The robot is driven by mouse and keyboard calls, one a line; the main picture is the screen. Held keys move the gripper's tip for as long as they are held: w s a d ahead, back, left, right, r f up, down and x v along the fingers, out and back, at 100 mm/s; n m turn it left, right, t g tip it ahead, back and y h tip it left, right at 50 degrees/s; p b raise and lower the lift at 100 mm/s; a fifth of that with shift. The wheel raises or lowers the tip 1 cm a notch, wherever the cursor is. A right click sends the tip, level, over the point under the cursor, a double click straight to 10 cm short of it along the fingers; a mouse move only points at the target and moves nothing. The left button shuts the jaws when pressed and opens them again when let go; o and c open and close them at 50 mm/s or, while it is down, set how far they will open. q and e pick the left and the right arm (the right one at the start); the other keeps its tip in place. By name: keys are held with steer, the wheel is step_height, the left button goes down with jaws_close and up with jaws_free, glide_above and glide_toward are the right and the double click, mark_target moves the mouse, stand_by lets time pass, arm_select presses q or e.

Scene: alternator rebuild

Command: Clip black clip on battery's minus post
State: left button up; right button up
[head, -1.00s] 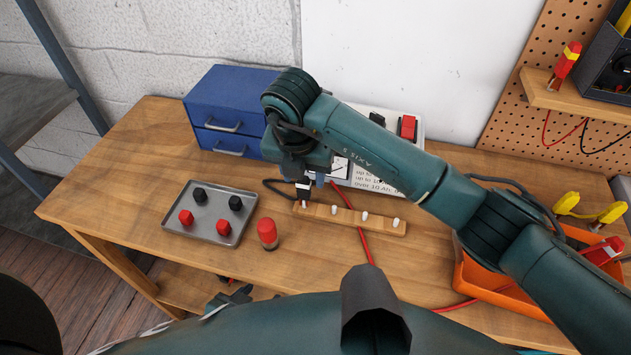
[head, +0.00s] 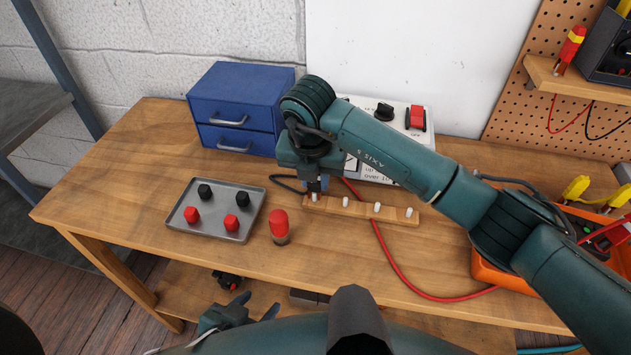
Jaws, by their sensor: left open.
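My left gripper (head: 258,306) is open and looks empty, low in front of the table edge in the head view. My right gripper (head: 314,186) points down at the left end of a wooden strip (head: 392,214) with white pegs; I cannot tell whether it is open or shut. A black cable (head: 283,183) loops beside its fingertips; whether it is held is unclear. A small black and red object (head: 226,281) lies on the lower shelf, too small to identify. I cannot make out the battery, its minus post or the black clip with certainty.
A grey tray (head: 180,221) holds red and black caps. A red-topped cylinder (head: 279,227) stands beside it. A blue drawer box (head: 231,98) and a white meter box (head: 399,111) stand behind. An orange bin (head: 486,268) is at right. A red cable (head: 384,252) crosses the table.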

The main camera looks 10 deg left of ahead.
steer(key=shift+c, duration=0.9)
steer(key=shift+r, duration=0.15)
steer(key=shift+r+p, duration=1.05)
steer(key=shift+r, duration=0.8)
